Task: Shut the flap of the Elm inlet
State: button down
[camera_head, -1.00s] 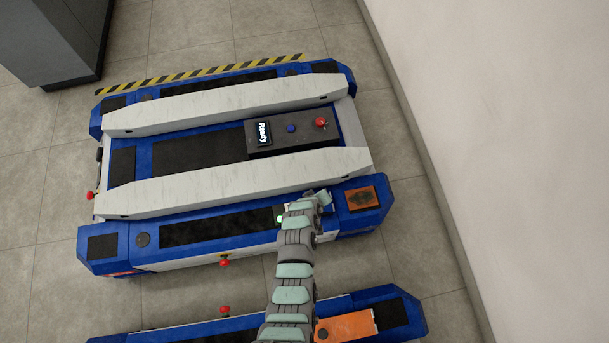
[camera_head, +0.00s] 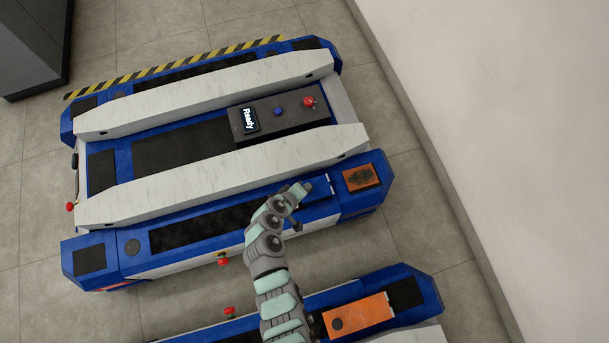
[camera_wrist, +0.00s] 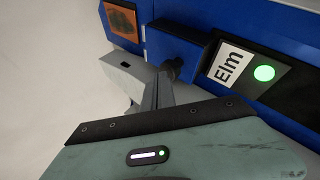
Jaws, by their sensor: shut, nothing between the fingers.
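The Elm inlet shows in the wrist view as a white "Elm" label (camera_wrist: 230,63) beside a lit green light (camera_wrist: 264,73) on the blue cart. Next to the label, a blue flap-like piece (camera_wrist: 180,42) stands out from the cart; I cannot tell its exact angle. In the head view this piece (camera_head: 320,186) is near the cart's right end, and the label is hidden behind my arm. My gripper (camera_wrist: 173,68) is shut and empty, its tip at the lower edge of the blue piece; I cannot tell whether they touch. It also shows in the head view (camera_head: 304,188).
An orange pad (camera_head: 362,177) lies right of the flap. The white rail (camera_head: 220,177) runs behind it. A second blue cart (camera_head: 412,284) stands in front, with a floor gap between. A white wall (camera_head: 470,120) is on the right.

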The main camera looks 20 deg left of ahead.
jog(key=a+f+p+v, duration=0.1)
jog(key=p+v, duration=0.3)
jog(key=v, duration=0.7)
jog(key=shift+s+a, duration=0.4)
jog(key=shift+a, duration=0.2)
